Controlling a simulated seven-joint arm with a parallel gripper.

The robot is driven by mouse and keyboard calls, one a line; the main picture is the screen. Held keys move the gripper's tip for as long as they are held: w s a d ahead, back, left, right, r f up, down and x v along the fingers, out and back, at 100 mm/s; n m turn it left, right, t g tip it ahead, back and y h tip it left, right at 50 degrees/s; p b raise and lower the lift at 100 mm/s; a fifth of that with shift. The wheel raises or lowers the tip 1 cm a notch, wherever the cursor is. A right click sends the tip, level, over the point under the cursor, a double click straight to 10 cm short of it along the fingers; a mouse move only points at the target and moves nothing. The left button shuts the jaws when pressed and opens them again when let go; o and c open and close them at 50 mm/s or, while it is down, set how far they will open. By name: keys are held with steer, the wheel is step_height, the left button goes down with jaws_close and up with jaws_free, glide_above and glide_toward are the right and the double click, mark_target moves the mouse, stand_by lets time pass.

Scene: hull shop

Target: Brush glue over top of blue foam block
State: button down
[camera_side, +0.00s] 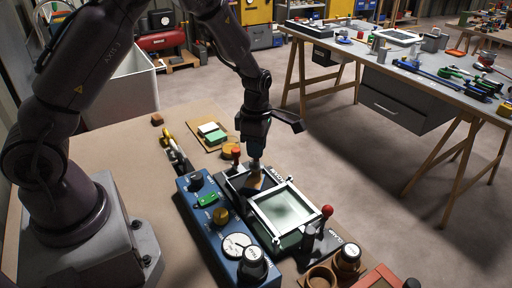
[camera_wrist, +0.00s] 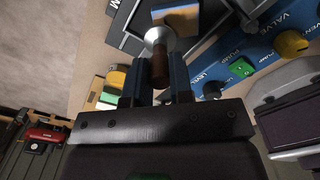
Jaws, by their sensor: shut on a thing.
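My gripper (camera_side: 256,148) points down over the far end of the black fixture. In the wrist view its blue fingers (camera_wrist: 155,85) are shut on a brush (camera_wrist: 159,62) with a brown handle and a flared silver collar. In the side view the brush's lower end reaches a small brownish patch (camera_side: 256,181) in the fixture. In the wrist view a small blue block (camera_wrist: 178,15) shows just past the collar; I take it for the foam block. The bristles are hidden, so I cannot tell whether they touch it or whether glue is on it.
A blue control panel (camera_side: 215,225) with knobs stands left of the fixture. A pale-framed glass window (camera_side: 283,209) lies close on the near side. Red-topped handles (camera_side: 327,211) stick up nearby. A board (camera_side: 207,138) with green and white pads lies behind. The tabletop at left has free room.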

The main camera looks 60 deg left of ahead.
steer(key=shift+r, duration=3.05)
steer(key=shift+f, duration=0.1)
steer(key=shift+f, duration=2.7)
steer(key=shift+f, duration=0.25)
steer(key=shift+s+d, duration=0.1)
steer(key=shift+d, duration=0.05)
steer(key=shift+s+d, duration=0.45)
steer(key=shift+s, duration=0.05)
steer(key=shift+d, duration=0.1)
steer(key=shift+s+d, duration=0.4)
steer(key=shift+s, duration=0.05)
